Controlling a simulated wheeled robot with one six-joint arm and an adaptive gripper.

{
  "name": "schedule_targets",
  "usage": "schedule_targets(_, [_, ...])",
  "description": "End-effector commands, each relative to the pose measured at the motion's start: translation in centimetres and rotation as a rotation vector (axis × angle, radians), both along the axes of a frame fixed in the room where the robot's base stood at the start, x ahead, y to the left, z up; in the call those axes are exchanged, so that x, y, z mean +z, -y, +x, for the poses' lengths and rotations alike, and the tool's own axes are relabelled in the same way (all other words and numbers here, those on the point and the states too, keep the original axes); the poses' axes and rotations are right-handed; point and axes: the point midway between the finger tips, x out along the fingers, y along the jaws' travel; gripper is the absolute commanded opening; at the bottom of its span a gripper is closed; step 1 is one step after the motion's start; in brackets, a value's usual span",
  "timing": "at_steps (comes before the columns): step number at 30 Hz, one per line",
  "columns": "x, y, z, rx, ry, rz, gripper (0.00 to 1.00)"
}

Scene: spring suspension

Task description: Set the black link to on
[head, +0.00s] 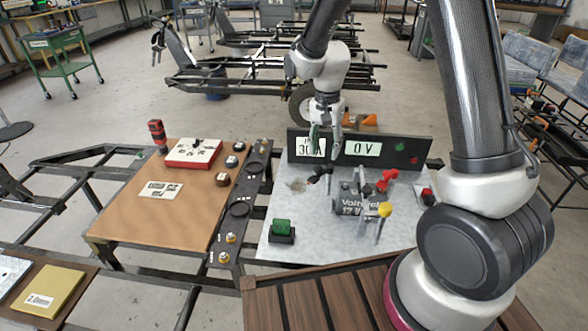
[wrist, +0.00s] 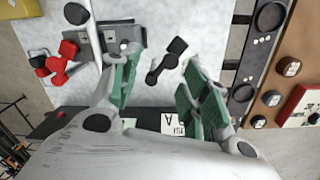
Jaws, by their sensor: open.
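The black link (wrist: 166,62) is a short black bar with rounded ends, lying at a slant over the light grey board in the wrist view. It also shows in the head view (head: 319,173), left of the grey voltage block (head: 356,199). My gripper (wrist: 160,76) is open, with one green-padded finger on each side of the link and gaps between. In the head view my gripper (head: 325,145) points down above the link, in front of the display panel. Whether the fingers reach down to the link's height is unclear.
The black panel (head: 416,147) behind reads 30A and 0V. A red link (head: 386,179) and a yellow-knobbed part (head: 385,210) stand to the right. A green switch (head: 282,228) sits at the front left of the board. A brown board (head: 130,222) lies further left.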

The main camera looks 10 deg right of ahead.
Motion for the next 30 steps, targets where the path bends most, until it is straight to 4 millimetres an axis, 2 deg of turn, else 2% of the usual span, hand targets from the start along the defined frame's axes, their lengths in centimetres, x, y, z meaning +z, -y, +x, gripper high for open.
schedule_targets(3, [0.3,-0.3,1.0,-0.098,0.033,0.007,0.46])
schedule_targets(11, [0.0,-0.4,1.3,-0.219,0.049,0.010,0.46])
schedule_targets(14, [-1.1,-0.4,1.3,-0.226,0.046,0.008,0.46])
schedule_targets(24, [-6.4,-0.4,1.3,-0.224,0.047,0.009,0.46])
schedule_targets(30, [-7.5,-0.4,1.3,-0.223,0.049,0.010,0.46])
